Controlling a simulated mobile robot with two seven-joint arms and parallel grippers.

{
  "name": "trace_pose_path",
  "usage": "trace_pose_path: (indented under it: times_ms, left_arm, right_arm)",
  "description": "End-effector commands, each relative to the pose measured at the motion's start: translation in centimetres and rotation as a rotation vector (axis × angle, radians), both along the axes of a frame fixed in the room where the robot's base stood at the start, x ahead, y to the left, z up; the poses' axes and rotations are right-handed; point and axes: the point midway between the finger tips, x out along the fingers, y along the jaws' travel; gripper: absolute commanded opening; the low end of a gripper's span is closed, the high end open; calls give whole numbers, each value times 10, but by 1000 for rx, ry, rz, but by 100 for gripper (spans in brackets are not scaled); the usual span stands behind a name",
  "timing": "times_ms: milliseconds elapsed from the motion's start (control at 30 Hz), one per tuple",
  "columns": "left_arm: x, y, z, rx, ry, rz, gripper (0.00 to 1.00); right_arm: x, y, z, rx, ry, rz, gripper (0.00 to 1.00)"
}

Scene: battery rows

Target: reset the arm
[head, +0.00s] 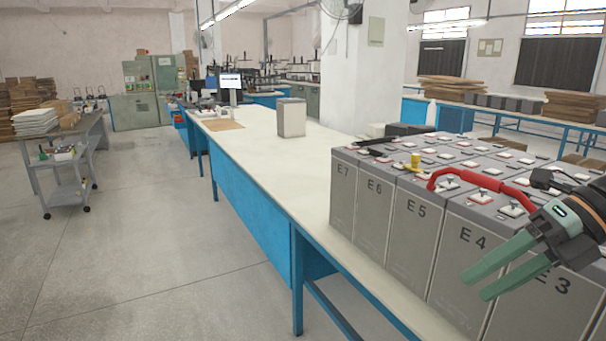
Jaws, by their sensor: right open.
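My right gripper (475,285) comes in from the right edge with its green fingers apart and nothing between them. It hangs in front of the batteries marked E4 (462,262) and E3 (540,310). Whether it touches them I cannot tell. My left gripper is not in view. The batteries stand in rows on the long table, with E5 (412,235), E6 (374,215) and E7 (343,195) further left. A red cable (480,180) arches over the tops near E5 and E4.
A yellow-capped piece (415,161) and a black tool (375,141) lie on the batteries. A grey box (291,118) stands on the white table top (245,140), which is mostly clear. A grey cart (65,170) stands at the left. The floor between is free.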

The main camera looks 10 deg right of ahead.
Motion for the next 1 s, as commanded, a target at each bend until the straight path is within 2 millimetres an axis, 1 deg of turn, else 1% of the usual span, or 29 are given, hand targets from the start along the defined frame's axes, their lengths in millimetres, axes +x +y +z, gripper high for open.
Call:
trace_pose_path:
  times_ms: [33, 100, 167, 267, 367, 467, 500, 567, 600, 667, 700, 767, 800, 867, 900, 967, 1000]
  left_arm:
    - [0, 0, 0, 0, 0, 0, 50]
    - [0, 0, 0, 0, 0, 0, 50]
    - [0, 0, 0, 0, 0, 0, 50]
    - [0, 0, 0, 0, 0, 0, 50]
    - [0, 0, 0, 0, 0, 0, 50]
    - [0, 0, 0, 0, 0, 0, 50]
    - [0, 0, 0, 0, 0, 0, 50]
    - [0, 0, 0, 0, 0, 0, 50]
    - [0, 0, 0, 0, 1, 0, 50]
    - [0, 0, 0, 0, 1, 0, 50]
    - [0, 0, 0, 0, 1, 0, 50]
    - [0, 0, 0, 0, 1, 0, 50]
    - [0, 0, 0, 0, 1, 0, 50]
    - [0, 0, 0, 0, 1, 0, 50]
    - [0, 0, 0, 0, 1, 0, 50]
    - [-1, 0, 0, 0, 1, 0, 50]
    - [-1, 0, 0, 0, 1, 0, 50]
  right_arm:
    - [7, -3, -14, 122, 7, -59, 56]
    - [18, -6, -30, 270, 9, -146, 56]
    - [26, -11, -44, 391, 15, -229, 56]
    - [39, -21, -71, 581, 34, -383, 56]
    - [48, -33, -105, 751, 65, -557, 56]
    - [53, -45, -145, 900, 113, -747, 56]
    - [53, -49, -162, 953, 135, -826, 56]
    - [51, -54, -191, 1025, 177, -948, 56]
    - [48, -56, -211, 1069, 208, -1031, 56]
    - [41, -56, -242, 1126, 261, -1156, 56]
    - [35, -55, -263, 1160, 302, -1241, 56]
    - [24, -50, -296, 1200, 369, -1369, 56]
    - [15, -44, -318, 1221, 418, -1452, 56]
    - [-1, -32, -350, 1246, 501, -1578, 56]
    - [-12, -21, -371, 1255, 560, -1659, 56]
    - [-31, -2, -399, 1262, 656, -1774, 56]
    - [-44, 12, -416, 1261, 722, -1846, 56]
